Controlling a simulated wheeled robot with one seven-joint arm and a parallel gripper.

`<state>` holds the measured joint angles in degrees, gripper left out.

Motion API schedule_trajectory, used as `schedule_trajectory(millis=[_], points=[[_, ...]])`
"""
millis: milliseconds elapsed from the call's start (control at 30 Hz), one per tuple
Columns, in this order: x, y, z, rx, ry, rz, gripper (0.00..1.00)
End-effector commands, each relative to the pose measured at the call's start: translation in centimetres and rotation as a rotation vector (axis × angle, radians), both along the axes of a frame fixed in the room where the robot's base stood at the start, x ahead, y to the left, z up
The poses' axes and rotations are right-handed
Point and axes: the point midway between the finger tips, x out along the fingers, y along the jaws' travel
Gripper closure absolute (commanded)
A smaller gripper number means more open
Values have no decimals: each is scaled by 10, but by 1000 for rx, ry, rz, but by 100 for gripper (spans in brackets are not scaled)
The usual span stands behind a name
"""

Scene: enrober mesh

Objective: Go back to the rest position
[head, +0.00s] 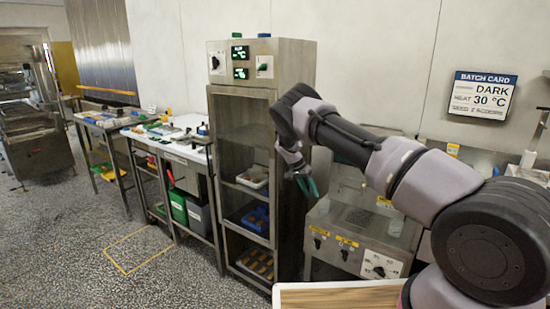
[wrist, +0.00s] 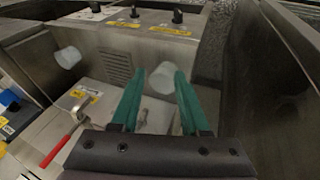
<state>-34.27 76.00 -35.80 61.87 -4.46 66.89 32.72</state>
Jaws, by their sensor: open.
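My gripper (head: 308,186) is at the end of my raised, bent arm, in front of the steel cabinet's right side and left of the steel machine (head: 362,238) with knobs. In the wrist view my gripper (wrist: 161,88) has two green fingers spread apart with nothing held between them. Behind the fingertips, a white rounded thing (wrist: 162,77) shows partly; it appears apart from them, though the distance is hard to tell.
The steel cabinet (head: 262,70) holds trays on its shelves. A wooden-topped surface (head: 340,296) is at the front. Work tables (head: 185,150) stand left. A red-handled tool (wrist: 58,147) and a white cup (wrist: 68,57) show in the wrist view. The speckled floor at left is open.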

Motion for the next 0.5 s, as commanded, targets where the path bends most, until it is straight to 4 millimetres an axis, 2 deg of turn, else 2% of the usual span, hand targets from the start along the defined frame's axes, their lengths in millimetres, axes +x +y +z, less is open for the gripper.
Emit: schedule_trajectory(millis=[33, 267, 500], points=[[2, -7, 29, 38, -12, -20, 55], [-12, -37, 145, 212, -51, -65, 55], [-54, -62, 257, 381, -111, -56, 55]])
